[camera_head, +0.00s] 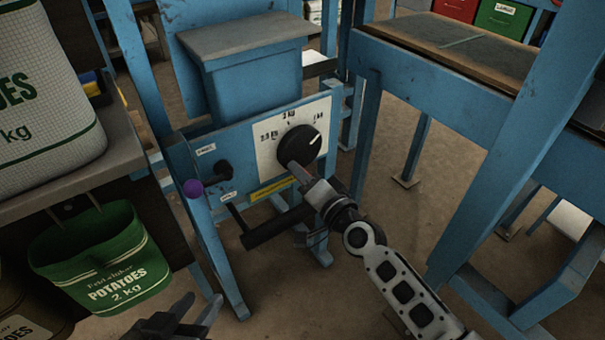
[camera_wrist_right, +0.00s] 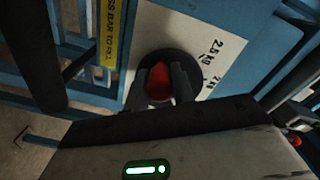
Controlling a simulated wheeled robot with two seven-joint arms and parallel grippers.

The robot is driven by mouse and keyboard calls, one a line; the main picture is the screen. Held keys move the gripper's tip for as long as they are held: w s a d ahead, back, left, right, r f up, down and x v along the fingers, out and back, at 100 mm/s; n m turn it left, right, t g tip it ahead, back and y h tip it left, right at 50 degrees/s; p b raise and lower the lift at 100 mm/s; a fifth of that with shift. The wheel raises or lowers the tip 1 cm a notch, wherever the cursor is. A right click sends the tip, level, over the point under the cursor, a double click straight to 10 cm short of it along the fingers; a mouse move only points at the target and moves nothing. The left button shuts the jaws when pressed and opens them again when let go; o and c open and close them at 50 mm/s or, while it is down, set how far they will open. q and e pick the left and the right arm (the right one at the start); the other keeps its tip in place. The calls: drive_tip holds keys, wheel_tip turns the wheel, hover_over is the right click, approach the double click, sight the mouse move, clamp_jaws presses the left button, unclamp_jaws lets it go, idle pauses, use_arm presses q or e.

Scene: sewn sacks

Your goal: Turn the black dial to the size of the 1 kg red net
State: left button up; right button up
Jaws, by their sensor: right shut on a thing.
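The black dial (camera_head: 297,147) sits on a white plate (camera_head: 268,150) on the blue machine. A white mark on the dial points to the upper right, toward the rightmost size label, whose number is hard to read. My right gripper (camera_head: 300,173) is shut on the dial at its lower edge. In the right wrist view the dial (camera_wrist_right: 195,68) is behind the two fingers (camera_wrist_right: 160,82), and a red patch shows between them. My left gripper (camera_head: 203,300) is at the bottom, its fingers apart and empty. I see no red net.
A green 2 kg potato sack (camera_head: 105,262) hangs at the left. A blue-framed table (camera_head: 440,95) stands at the right.

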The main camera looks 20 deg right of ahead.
drive_tip(key=o, duration=1)
use_arm(q)
drive_tip(key=shift+s, duration=0.1)
use_arm(e)
drive_tip(key=shift+s, duration=0.15)
drive_tip(key=shift+s+d, duration=0.15)
drive_tip(key=shift+s, duration=0.2)
use_arm(q)
drive_tip(key=shift+a+f+g+p, duration=0.1)
drive_tip(key=shift+f+g+p, duration=0.25)
drive_tip(key=shift+p, duration=0.15)
use_arm(e)
drive_tip(key=v, duration=1.5)
